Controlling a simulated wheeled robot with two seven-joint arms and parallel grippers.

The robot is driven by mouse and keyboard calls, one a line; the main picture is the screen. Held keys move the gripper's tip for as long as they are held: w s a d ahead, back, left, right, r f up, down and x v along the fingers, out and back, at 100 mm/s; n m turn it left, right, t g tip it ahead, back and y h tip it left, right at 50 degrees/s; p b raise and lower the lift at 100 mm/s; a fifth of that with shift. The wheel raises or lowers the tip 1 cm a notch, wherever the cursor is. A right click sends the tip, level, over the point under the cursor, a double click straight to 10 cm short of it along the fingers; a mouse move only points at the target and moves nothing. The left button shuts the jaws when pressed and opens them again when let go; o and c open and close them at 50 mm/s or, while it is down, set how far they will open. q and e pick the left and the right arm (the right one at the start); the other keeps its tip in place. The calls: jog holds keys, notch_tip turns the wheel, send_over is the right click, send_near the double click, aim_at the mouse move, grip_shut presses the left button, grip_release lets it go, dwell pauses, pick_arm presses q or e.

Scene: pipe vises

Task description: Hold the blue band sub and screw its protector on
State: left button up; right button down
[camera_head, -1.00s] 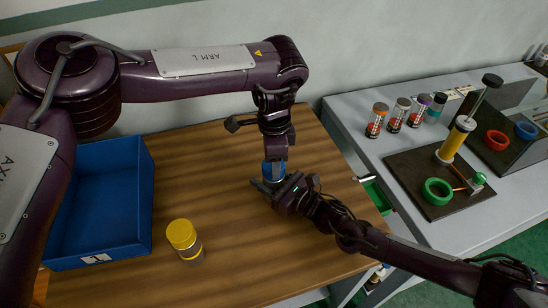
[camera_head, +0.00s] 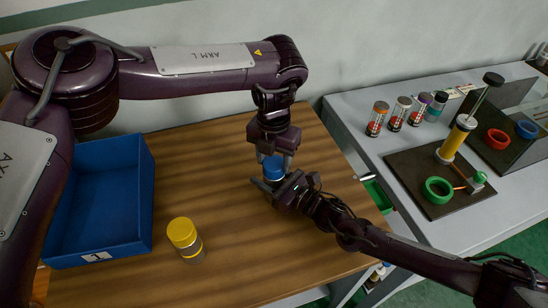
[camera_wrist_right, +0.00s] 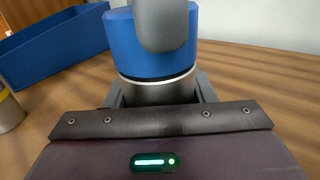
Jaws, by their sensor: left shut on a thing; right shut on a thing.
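The blue protector (camera_head: 273,166) sits upright on top of the metal sub, above the wooden table. My left gripper (camera_head: 274,157) points down and is shut on the protector from above. My right gripper (camera_head: 273,184) comes in from the right, shut on the sub's body below it. In the right wrist view the blue protector (camera_wrist_right: 120,45) is large, with a grey finger in front of it. The sub's metal body (camera_wrist_right: 155,90) shows below, between my right fingers. The sub's blue band cannot be made out, and its lower end is hidden.
A yellow-capped sub (camera_head: 185,238) stands on the wooden table (camera_head: 225,215). A blue bin (camera_head: 145,195) is at the left. On the grey bench (camera_head: 370,150) at the right are several banded tubes, a dark board (camera_head: 405,170) with a green ring, and red and blue rings.

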pick_arm(q)
jog(key=m, duration=0.7)
jog(key=shift+a, duration=0.1)
jog(key=m, duration=0.7)
jog(key=shift+w+m, duration=0.1)
jog(key=shift+m, duration=0.2)
jog(key=m, duration=0.4)
jog(key=shift+m, duration=0.4)
jog(key=m, duration=0.2)
jog(key=shift+m, duration=0.4)
jog(key=m, duration=0.5)
jog(key=o, duration=1)
jog(key=shift+c, duration=0.2)
